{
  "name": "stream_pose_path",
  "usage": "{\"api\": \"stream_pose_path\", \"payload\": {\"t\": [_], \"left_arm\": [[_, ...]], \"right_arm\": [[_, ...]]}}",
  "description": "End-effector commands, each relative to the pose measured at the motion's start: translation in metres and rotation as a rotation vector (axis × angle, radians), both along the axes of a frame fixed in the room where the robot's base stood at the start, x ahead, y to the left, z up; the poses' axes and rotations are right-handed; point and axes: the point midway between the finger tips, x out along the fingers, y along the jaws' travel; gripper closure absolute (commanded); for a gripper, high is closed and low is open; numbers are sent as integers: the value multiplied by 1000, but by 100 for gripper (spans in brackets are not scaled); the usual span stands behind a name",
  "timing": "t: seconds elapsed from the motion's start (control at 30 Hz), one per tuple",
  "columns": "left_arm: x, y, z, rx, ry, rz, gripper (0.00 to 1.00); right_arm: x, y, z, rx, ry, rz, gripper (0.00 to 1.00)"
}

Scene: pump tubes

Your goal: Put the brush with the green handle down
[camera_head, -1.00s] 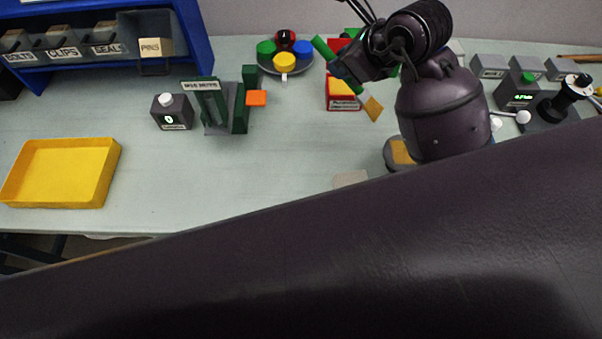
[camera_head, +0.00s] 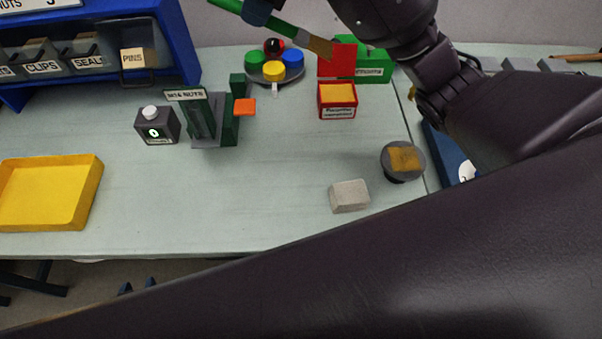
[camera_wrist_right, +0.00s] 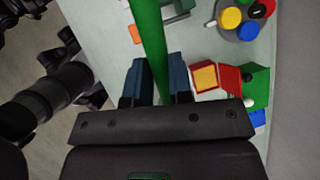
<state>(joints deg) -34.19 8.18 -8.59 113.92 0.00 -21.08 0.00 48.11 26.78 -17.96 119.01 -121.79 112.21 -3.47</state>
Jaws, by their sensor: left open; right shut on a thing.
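The brush with the green handle (camera_head: 290,28) is in the air at the top of the head view, tilted, its tan bristles (camera_head: 320,47) pointing down and right. My right gripper (camera_head: 262,8) is shut on the handle, above and behind the far edge of the table in the picture. In the right wrist view, the green handle (camera_wrist_right: 150,40) runs between the two blue fingers (camera_wrist_right: 156,82); the bristles are out of that view. My left gripper (camera_head: 137,285) is open and empty below the table's front edge, mostly hidden behind my dark arm.
A red box (camera_head: 337,97), a round tray of coloured caps (camera_head: 274,72), a dark green stand (camera_head: 215,120), a yellow tray (camera_head: 50,194), a grey block (camera_head: 349,196) and a round pot with a tan top (camera_head: 403,160) stand on the table. The table's middle is clear.

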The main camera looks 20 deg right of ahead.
Motion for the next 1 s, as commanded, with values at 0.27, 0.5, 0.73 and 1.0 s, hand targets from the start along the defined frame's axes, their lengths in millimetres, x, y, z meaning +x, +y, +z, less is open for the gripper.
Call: {"api": "stream_pose_path", "payload": {"t": [0.27, 0.5, 0.73, 1.0], "left_arm": [[-2, 0, -6, 1, 7, 0, 57], [-6, 1, -12, 1, 15, 1, 57], [-8, 1, -17, 0, 22, 2, 57], [-8, 1, -20, 0, 25, 3, 57]], "right_arm": [[-20, 57, 32, -53, 23, 287, 100], [-54, 98, 30, -118, 40, 634, 100], [-86, 102, -6, -197, 34, 996, 100], [-121, 45, -74, -303, 0, 1373, 100]]}}
